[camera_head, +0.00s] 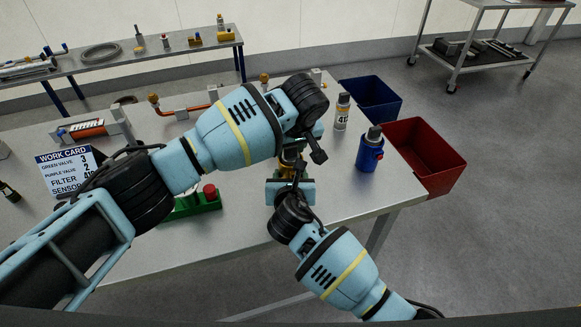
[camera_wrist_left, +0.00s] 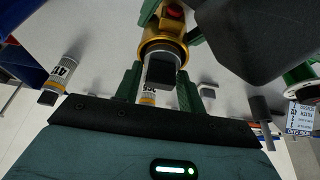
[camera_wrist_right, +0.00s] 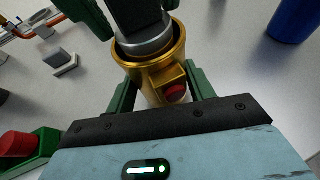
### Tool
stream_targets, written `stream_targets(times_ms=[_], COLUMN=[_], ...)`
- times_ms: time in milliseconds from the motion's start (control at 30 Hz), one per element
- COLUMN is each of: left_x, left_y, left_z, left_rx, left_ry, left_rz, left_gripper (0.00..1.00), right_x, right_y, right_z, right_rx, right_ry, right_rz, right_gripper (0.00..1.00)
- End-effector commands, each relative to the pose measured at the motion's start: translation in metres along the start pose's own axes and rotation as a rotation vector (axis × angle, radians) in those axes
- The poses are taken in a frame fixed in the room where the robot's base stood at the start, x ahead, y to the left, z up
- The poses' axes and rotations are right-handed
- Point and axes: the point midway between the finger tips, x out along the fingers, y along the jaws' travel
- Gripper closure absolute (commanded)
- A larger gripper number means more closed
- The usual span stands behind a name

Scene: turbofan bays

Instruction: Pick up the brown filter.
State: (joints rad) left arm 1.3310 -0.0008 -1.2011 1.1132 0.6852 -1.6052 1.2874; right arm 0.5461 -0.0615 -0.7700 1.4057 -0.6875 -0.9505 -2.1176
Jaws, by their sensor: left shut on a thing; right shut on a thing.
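My left gripper (camera_wrist_left: 160,92) is shut on a silver canister (camera_wrist_left: 148,97) with a black end and a pale label. My right gripper (camera_wrist_right: 157,90) is shut on a gold housing (camera_wrist_right: 150,65) with a red button. The canister's far end sits at or inside the housing's mouth; how deep is hidden. In the head view my left arm covers most of both pieces, above the table's right part. I see no plainly brown filter. An orange-red cylinder (camera_head: 87,129) lies in a grey holder at the table's left.
A blue bin (camera_head: 371,98) and a red bin (camera_head: 425,155) lie beyond that edge. A green block with a red button (camera_head: 196,203) and a work card (camera_head: 68,172) are left.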

Motion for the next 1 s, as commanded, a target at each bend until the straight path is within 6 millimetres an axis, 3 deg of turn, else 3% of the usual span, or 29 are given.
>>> stream_targets(times_ms=[367,1000], left_x=[-0.012,-0.144], left_y=[0.001,0.001], left_z=[-0.005,-0.059], left_rx=[0.0,-0.001], left_ry=[0.001,0.002], left_rz=[0.003,0.003], left_gripper=[0.85,0.85], right_x=[0.0,0.0], right_y=[0.0,-0.001], right_z=[-0.001,-0.001], right_rx=[0.0,0.0], right_ry=[0.001,0.001], right_rz=[0.0,-0.001], right_gripper=[0.76,0.76])
